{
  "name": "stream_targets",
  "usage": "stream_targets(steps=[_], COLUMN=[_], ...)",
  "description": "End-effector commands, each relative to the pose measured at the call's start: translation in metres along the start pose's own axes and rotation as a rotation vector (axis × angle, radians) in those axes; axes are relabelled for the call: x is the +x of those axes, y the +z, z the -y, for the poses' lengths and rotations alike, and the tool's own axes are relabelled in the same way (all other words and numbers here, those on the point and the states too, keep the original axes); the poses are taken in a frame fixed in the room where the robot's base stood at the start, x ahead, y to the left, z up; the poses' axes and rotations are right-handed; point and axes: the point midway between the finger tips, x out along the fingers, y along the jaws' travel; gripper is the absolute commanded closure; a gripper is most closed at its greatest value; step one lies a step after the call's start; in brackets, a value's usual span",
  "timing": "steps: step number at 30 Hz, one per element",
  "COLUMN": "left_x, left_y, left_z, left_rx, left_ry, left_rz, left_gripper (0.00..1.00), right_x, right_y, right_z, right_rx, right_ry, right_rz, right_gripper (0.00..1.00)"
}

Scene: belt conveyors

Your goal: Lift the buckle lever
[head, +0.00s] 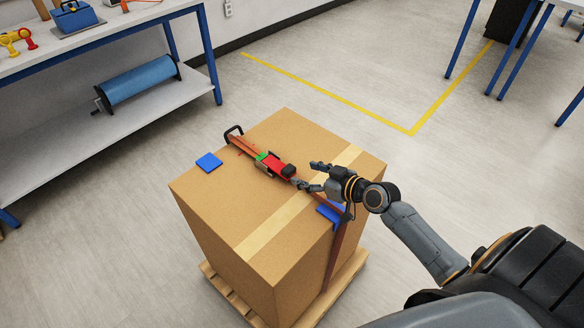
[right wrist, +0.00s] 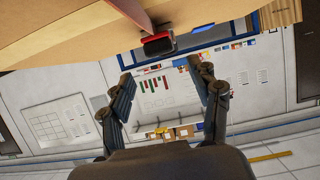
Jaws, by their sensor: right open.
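The buckle (head: 268,162) sits on top of a large cardboard box (head: 240,200), in line with an orange-brown strap (head: 242,146). It has a green part, and its red lever (head: 280,167) ends in a black tip and looks lowered, lying along the strap. In the right wrist view the red lever (right wrist: 170,37) and its black tip show beyond the fingers, near the top. My right gripper (head: 306,175) is open and empty, just right of the black tip and apparently apart from it. It also shows in the right wrist view (right wrist: 168,83). My left gripper is not in view.
Blue corner pads (head: 209,162) lie at the box edges, one partly behind my right arm. A black loop (head: 233,132) stands at the far left edge. The box rests on a wooden pallet (head: 226,293).

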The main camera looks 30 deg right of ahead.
Motion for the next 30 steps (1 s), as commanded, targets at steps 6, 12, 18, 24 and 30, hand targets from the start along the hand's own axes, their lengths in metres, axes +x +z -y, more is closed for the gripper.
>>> stream_targets(steps=[6,12,18,24,30], left_x=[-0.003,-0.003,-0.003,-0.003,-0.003], left_y=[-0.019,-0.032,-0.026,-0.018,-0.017], left_z=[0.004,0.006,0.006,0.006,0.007], left_rx=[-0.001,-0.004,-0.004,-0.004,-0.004], left_ry=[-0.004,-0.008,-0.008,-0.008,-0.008], left_rz=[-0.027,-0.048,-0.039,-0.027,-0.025], left_gripper=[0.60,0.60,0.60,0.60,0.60], right_x=[0.042,0.060,0.064,0.063,0.063], right_y=[-0.001,0.000,0.000,0.000,0.000], right_z=[0.001,0.000,0.000,0.000,0.000], right_rx=[0.002,0.001,0.000,0.000,0.000], right_ry=[-0.001,0.000,0.000,0.000,0.000], right_rz=[-0.001,0.000,0.000,0.000,0.000], right_gripper=[0.38,0.38,0.38,0.50,0.91])
